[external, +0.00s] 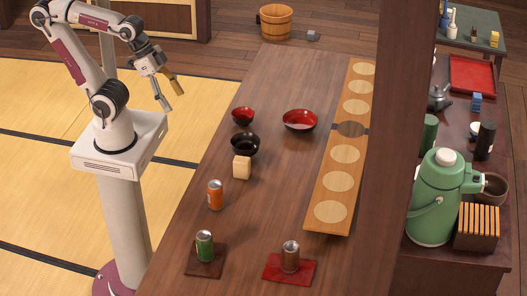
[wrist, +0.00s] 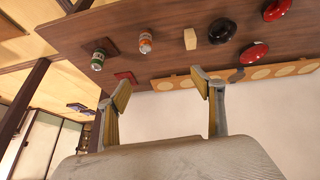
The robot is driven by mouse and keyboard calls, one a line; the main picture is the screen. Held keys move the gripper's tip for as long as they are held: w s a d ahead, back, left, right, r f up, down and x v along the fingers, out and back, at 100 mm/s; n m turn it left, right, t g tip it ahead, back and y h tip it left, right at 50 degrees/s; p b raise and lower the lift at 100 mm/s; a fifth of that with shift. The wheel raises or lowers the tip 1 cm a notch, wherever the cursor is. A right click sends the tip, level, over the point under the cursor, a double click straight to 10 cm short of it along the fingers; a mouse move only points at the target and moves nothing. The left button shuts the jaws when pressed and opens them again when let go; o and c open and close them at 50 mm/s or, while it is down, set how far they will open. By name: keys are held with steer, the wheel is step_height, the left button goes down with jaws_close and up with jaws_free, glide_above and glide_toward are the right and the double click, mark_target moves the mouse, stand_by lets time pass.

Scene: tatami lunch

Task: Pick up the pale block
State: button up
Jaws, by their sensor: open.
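The pale block (external: 241,167) stands on the brown wooden table (external: 225,255), just in front of a black bowl (external: 245,144). In the wrist view the pale block (wrist: 190,39) shows near the top, between an orange can and the dark bowl. My gripper (external: 172,94) is open and empty, raised to the left of the table and well away from the block. In the wrist view its two fingers (wrist: 160,90) are spread apart with nothing between them.
A long board with pale discs (external: 333,211) lies along the right.

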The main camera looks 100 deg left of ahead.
steer(key=w+d+f+n+t+h, duration=0.1)
steer(key=w+d+f+n, duration=0.15)
steer(key=w, duration=0.35)
steer(key=w+d+f+n, duration=0.2)
steer(key=w+d, duration=0.2)
steer(key=w, duration=0.3)
steer(key=w+d+f+n+t+h, duration=0.1)
steer(key=w+d+f+n, duration=0.15)
steer(key=w, duration=0.35)
steer(key=n+g+y, duration=0.2)
steer(key=n+y, duration=0.7)
steer(key=y, duration=0.5)
glide_toward(239, 160)
steer(key=x, duration=0.3)
steer(key=shift+w+a, duration=0.1)
steer(key=shift+a, duration=0.1)
steer(key=shift+x, duration=1.3)
